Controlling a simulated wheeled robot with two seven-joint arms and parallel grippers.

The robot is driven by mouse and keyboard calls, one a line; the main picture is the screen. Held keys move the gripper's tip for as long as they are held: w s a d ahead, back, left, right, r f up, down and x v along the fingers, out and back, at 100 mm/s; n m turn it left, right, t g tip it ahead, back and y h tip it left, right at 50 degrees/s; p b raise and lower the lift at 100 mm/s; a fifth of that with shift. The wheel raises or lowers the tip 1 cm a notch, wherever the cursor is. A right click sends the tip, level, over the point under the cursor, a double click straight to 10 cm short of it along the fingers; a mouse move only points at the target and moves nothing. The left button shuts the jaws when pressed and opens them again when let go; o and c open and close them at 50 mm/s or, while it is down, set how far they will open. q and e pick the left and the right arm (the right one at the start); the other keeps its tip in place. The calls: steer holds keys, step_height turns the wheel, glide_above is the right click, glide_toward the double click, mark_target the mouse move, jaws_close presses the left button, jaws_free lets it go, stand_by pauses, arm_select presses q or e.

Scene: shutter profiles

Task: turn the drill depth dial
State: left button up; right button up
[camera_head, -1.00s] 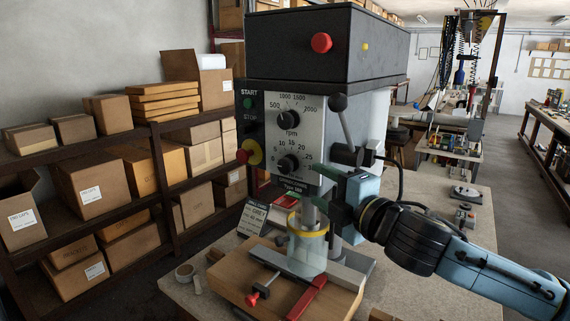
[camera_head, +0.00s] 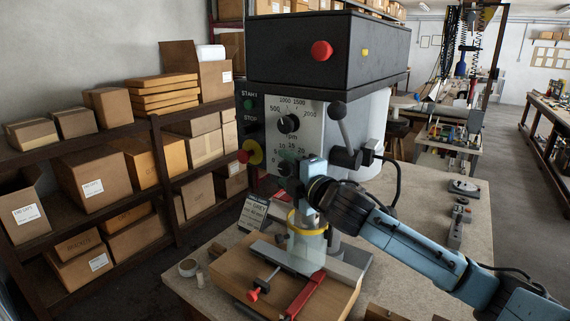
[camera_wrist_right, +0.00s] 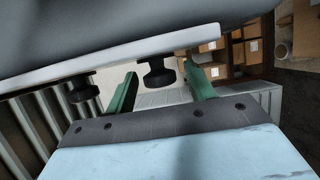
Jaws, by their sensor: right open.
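The grey drill control panel (camera_head: 310,118) carries two black dials. The upper rpm dial (camera_head: 289,124) is clear of my arm. The lower dial with the 0 to 25 scale, the depth dial (camera_head: 287,167), is partly covered by my right gripper (camera_head: 296,180). In the right wrist view the gripper's two green fingers (camera_wrist_right: 161,84) are spread apart. One black knob, which looks like the depth dial (camera_wrist_right: 157,72), sits in the gap between them, with no clear contact. Another knob (camera_wrist_right: 80,91) is outside the fingers to the left. My left gripper is not in view.
A lever with a black ball (camera_head: 338,110) juts out right of the panel, just above my right arm. A yellow and red stop button (camera_head: 248,152) is at the panel's left. Below are the vise (camera_head: 310,262) and wooden board (camera_head: 235,278). Box shelves (camera_head: 150,125) stand at left.

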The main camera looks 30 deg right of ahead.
steer(key=shift+w, duration=0.55)
